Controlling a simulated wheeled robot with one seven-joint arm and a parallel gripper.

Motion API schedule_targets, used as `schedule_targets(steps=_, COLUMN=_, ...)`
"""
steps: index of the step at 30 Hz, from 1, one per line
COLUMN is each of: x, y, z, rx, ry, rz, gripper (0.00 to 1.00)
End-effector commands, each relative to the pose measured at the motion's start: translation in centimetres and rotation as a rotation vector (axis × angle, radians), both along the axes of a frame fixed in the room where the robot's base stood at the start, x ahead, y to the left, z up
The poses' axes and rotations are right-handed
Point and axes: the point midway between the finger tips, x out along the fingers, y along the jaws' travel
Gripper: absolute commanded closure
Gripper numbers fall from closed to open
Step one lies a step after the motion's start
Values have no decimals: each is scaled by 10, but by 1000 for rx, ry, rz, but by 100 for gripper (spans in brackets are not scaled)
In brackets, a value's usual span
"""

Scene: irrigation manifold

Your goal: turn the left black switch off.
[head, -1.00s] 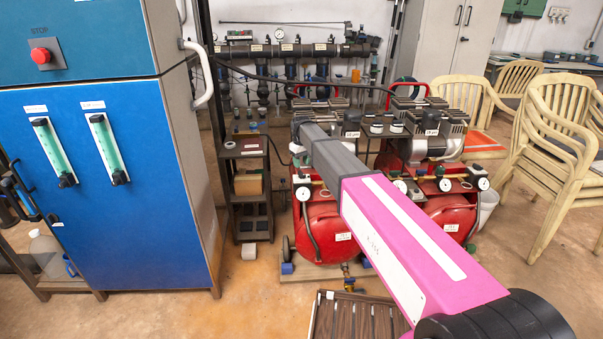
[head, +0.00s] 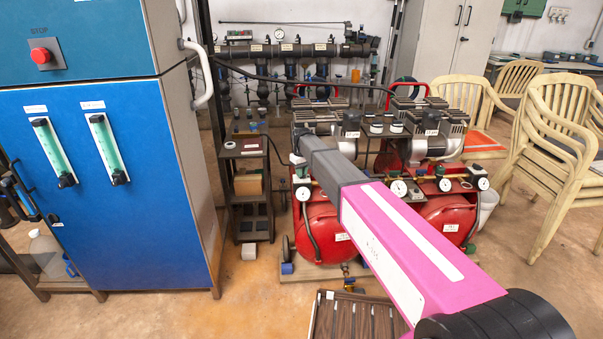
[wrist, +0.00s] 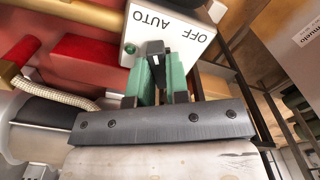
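In the wrist view the black switch (wrist: 157,60) is a small knob with a white mark, on a white plate (wrist: 185,25) lettered AUTO and OFF. The lettering is upside down in this view. My gripper (wrist: 159,72) has its two green fingers on either side of the knob, with no clear gap at the tips, so it looks shut on it. In the head view my pink arm reaches to the left red compressor (head: 322,228). The knob and my fingertips are hidden there or too small to make out.
A second red compressor (head: 447,215) stands to the right, with gauges and brass pipes. A blue cabinet (head: 110,200) stands at left and a dark shelf stand (head: 250,190) beside the compressors. Stacked beige chairs (head: 565,130) are at right.

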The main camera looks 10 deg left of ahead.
Motion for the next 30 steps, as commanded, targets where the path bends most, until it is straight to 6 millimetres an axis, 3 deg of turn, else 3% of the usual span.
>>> schedule_targets(steps=14, x=0, y=0, z=0, rx=0, ry=0, rz=-139, gripper=100)
schedule_targets(steps=30, x=0, y=0, z=1, rx=0, ry=0, rz=-630, gripper=100)
